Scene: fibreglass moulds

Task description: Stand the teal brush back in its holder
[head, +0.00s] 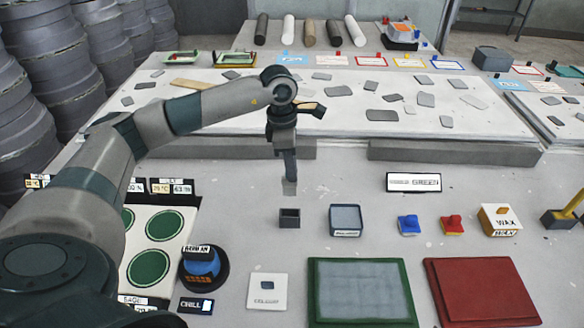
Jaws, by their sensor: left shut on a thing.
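My left gripper (286,146) points down above the table, left of the middle of the head view. It is shut on a narrow, dark blue-grey thing, the brush (290,166), which hangs about upright below the fingers. Its upper part is hidden by the gripper, and its teal colour is hard to make out. A small dark square open-topped box, seemingly the holder (289,223), stands on the table just nearer than the brush. The brush is apart from it. My right gripper is not in view.
A grey-blue square container (345,220) stands right of the holder. Blue (409,226) and red (452,225) knobbed blocks and a wax box (499,220) follow. A green-framed panel (362,292) and a red panel (481,292) lie in front. Grey bars (450,151) stand behind.

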